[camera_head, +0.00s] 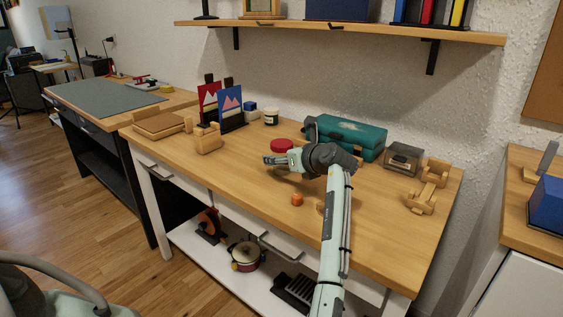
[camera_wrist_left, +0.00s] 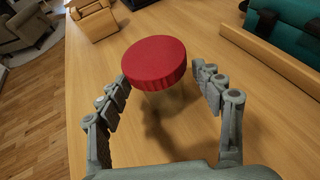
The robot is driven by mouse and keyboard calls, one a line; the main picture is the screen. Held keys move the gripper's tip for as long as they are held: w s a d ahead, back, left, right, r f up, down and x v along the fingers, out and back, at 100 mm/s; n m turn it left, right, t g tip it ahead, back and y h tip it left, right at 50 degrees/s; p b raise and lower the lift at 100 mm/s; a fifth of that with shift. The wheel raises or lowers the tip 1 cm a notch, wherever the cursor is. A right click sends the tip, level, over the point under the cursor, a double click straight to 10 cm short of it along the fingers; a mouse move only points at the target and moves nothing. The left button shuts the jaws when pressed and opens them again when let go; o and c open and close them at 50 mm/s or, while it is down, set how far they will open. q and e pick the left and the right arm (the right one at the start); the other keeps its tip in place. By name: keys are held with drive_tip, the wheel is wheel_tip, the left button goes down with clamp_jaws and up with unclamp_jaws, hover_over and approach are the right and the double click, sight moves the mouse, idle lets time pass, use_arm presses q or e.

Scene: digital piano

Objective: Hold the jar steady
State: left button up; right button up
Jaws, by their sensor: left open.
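The jar has a round red lid (camera_wrist_left: 154,62) and a clear, see-through body that shows faintly below it. It stands upright on the wooden worktop. In the head view the red lid (camera_head: 283,145) shows just behind my left gripper (camera_head: 277,160). In the left wrist view my left gripper (camera_wrist_left: 161,82) is open, with one finger on each side of the jar. The left finger looks very close to the lid's edge; I cannot tell whether it touches. My right gripper is in neither view.
A teal case (camera_head: 345,137) lies behind my gripper, with a dark clear-sided box (camera_head: 403,160) to its right. Wooden pieces (camera_head: 422,200) stand at the right end. The worktop's front left is clear.

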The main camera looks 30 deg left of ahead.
sight(279, 141)
use_arm(q)
drive_tip(key=shift+w+a+f, duration=0.15)
drive_tip(key=shift+w+a, duration=0.1)
drive_tip(key=shift+a, duration=0.2)
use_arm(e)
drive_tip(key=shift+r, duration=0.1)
use_arm(q)
drive_tip(key=c, duration=1.4)
drive_tip(key=shift+o, duration=0.2)
wheel_tip(279, 141, up, 4)
drive_tip(key=shift+r, duration=0.1)
drive_tip(key=s+a+r, duration=0.2)
drive_tip(key=s+a+r+p, duration=0.1)
drive_tip(key=s+a+r, duration=0.1)
drive_tip(key=s+a, duration=0.1)
drive_tip(key=s+a+r, duration=0.2)
drive_tip(key=s+a, duration=0.1)
drive_tip(key=shift+a+r+p, duration=0.1)
drive_tip(key=shift+r+p, duration=0.25)
drive_tip(key=shift+p, duration=0.05)
drive_tip(key=shift+s+a, duration=0.1)
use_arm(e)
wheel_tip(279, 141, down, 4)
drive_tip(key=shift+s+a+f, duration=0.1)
